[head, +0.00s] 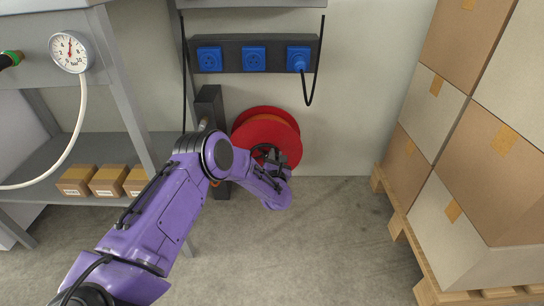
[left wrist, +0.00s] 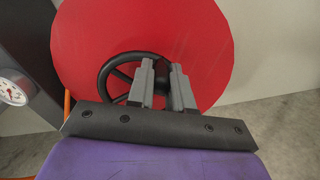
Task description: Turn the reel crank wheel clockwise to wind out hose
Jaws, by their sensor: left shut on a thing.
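The red hose reel (head: 250,132) is mounted low by the wall in the head view; its red disc (left wrist: 205,35) fills much of the left wrist view. The black spoked crank wheel (left wrist: 118,78) sits in front of the disc, and a small part of the wheel (head: 262,149) shows in the head view. My left gripper (head: 277,158) is at the wheel's right side. In the left wrist view its two grey fingers (left wrist: 165,85) are closed on the right part of the crank wheel; the exact grip spot is partly hidden. My right gripper is not in view.
A dark post (head: 209,104) stands left of the reel. A grey shelf (head: 60,160) with small boxes and a pressure gauge (head: 69,51) is at left. Stacked cartons on a pallet (head: 397,228) stand at right. A blue-socket strip (head: 254,59) is above. The middle floor is clear.

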